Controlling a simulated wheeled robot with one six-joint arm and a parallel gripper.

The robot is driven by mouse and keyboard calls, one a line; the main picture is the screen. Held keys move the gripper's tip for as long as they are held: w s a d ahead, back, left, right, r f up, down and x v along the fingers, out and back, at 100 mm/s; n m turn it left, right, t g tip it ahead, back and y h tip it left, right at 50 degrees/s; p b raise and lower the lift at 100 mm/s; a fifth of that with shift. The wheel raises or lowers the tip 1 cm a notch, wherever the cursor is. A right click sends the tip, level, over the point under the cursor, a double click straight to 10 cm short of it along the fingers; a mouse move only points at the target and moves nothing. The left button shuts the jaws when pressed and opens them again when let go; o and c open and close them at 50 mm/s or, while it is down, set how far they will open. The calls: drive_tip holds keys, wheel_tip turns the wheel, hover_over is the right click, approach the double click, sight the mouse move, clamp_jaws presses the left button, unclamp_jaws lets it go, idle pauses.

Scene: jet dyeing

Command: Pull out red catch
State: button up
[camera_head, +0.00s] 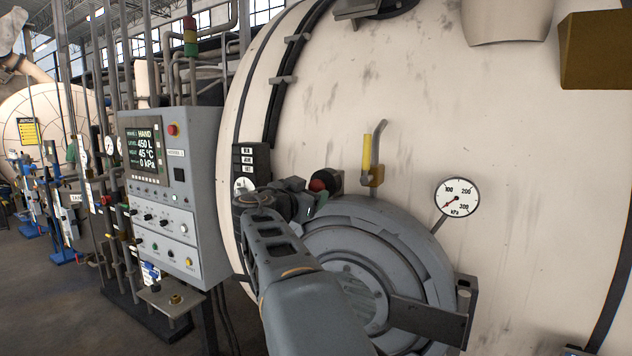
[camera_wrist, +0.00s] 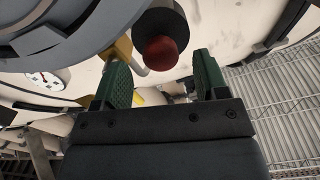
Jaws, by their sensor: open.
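The red catch (camera_head: 318,185) is a round red knob on a dark cylindrical body, beside the grey round door (camera_head: 400,235) of the large cream vessel. It shows large in the wrist view (camera_wrist: 158,53), pointing toward my gripper. My gripper (camera_head: 305,203) is at the upper left of the door, close to the knob. Its green fingers (camera_wrist: 160,72) are apart with nothing held. In the wrist view the knob appears between the fingertips; I cannot tell whether it lies within their depth. Neither finger visibly touches it. My arm covers the left part of the door.
A yellow-handled valve (camera_head: 367,155) stands above the door, and a pressure gauge (camera_head: 456,197) is to its right. A bracket (camera_head: 468,305) sits at the door's right edge. A grey control panel (camera_head: 165,190) with a screen and buttons stands left of my arm.

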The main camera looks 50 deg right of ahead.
sight(316, 188)
drive_tip(key=shift+p+x, duration=0.7)
drive_tip(key=shift+x, duration=1.45)
